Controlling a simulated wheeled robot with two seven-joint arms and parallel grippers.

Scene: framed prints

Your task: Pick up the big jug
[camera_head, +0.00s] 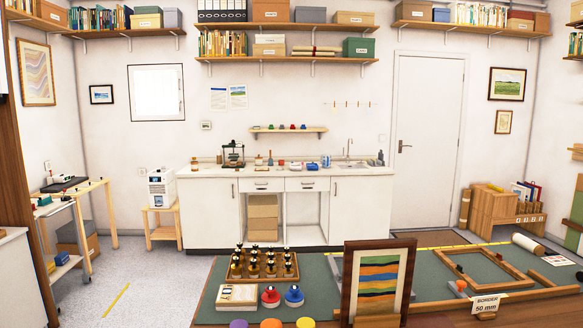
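I cannot make out a big jug in the head view. Several small amber bottles with black tops stand in a wooden rack (291,277) on the near workbench (215,302). A small amber container (195,165) stands at the left end of the white counter by the back wall; it is too small to tell what it is. Other small items on that counter are also too small to name. Neither of my grippers is in view.
A framed striped print (378,278) stands upright on the workbench, with red (270,297) and blue (294,297) round items left of it. An empty wooden frame (484,268) lies right. Open floor (150,285) lies left, before the white counter (210,173).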

